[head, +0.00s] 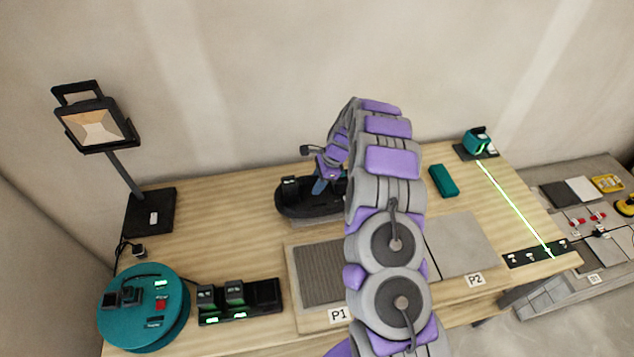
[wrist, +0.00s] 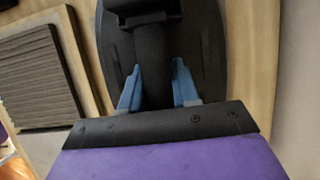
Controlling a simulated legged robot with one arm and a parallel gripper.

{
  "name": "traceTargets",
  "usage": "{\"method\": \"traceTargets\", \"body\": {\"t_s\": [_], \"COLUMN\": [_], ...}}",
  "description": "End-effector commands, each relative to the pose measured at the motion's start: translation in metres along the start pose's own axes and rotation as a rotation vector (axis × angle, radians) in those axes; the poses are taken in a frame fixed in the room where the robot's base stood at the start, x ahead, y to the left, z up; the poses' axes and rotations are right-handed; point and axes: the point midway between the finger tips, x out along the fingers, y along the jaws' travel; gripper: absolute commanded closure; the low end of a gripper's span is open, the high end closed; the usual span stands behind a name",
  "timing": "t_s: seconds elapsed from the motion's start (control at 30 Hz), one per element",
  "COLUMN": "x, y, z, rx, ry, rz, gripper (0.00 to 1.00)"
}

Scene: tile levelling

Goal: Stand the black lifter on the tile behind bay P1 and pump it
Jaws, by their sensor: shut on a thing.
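The black lifter (head: 293,206) is a dark oval body behind bay P1 on the wooden bench, partly hidden by my arm. My gripper (head: 321,186) is at it. In the wrist view, the blue fingers of my gripper (wrist: 158,92) lie on both sides of the lifter's black handle (wrist: 155,65) and are shut on it. The lifter's broad black body (wrist: 207,55) lies beyond the fingers. Bay P1 (head: 318,275) has a grey ribbed bed; it also shows at the left of the wrist view (wrist: 45,70).
Bay P2 (head: 462,243) holds a smooth grey slab. A teal block (head: 443,181) and a laser unit (head: 477,141) with a green line stand right. A lamp (head: 98,127), a teal round device (head: 140,312) and a black charger rack (head: 262,292) stand left.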

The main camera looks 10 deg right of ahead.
Motion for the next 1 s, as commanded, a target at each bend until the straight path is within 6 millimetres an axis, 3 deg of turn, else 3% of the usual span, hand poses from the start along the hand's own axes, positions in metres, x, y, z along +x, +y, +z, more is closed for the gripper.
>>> {"method": "traceTargets", "body": {"t_s": [0.8, 0.83, 1.0], "x": [0.0038, 0.0038, 0.0044], "y": [-0.0008, -0.0008, -0.0008], "z": [-0.0015, -0.0015, -0.0018], "rx": [-0.001, -0.001, 0.0], "ry": [-0.001, -0.001, 0.0], "rz": [-0.002, -0.002, -0.001], "gripper": [1.0, 0.67, 0.51]}}
